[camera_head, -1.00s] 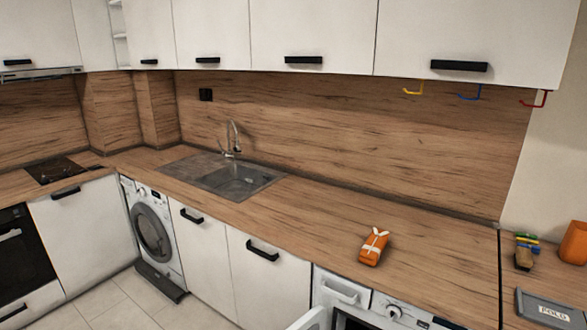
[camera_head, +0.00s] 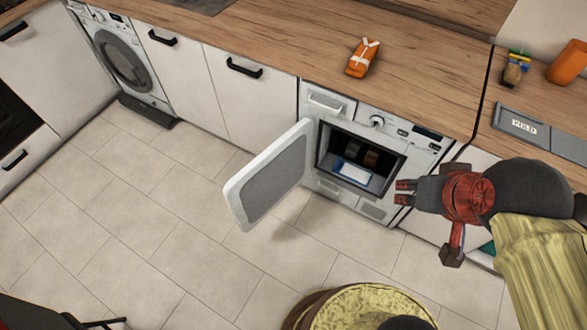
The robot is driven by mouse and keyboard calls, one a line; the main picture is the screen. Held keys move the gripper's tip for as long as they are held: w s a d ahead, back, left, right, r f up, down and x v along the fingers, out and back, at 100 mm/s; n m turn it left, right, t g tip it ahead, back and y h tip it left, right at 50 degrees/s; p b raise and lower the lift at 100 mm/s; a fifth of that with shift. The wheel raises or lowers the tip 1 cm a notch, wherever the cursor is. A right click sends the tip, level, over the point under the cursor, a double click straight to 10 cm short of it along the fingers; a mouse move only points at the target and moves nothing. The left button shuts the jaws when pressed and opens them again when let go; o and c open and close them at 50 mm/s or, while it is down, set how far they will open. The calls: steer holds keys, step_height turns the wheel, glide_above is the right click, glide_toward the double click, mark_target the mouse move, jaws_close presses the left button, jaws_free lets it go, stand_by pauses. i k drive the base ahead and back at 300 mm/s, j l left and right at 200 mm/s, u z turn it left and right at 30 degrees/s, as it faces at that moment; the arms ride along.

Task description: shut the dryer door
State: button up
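The white dryer (camera_head: 323,108) stands under the worktop, and its door (camera_head: 268,178) hangs wide open, swung out to the left over the floor. The door has a grey inner panel. The dryer's square opening (camera_head: 360,152) shows items inside, one of them white and blue. My gripper (camera_head: 399,191) is in front of the right side of the opening, pointing left, apart from the door. Two dark and red fingertips show with a small gap between them, and nothing shows held there.
An orange package (camera_head: 363,58) lies on the worktop above the dryer. A washing machine (camera_head: 125,60) stands further left. White cabinets (camera_head: 243,100) lie between. The tiled floor (camera_head: 150,200) is clear left of the door. A dark object (camera_head: 50,318) shows at the bottom left.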

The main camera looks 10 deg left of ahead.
mark_target(251, 193)
steer(key=j+z, duration=0.35)
steer(key=i+j+z, duration=0.1)
steer(key=j+z, duration=0.25)
steer(key=j, duration=0.2)
steer(key=j+z, duration=0.35)
steer(key=j, duration=0.45)
steer(key=k+j+z, duration=0.1)
steer(key=j, duration=0.35)
steer(key=k+j, duration=0.15)
steer(key=j, duration=0.75)
steer(key=k+j+z, duration=0.1)
steer(key=j, duration=0.35)
steer(key=k+j+z, duration=0.1)
steer(key=k, duration=0.4)
steer(key=j, duration=0.1)
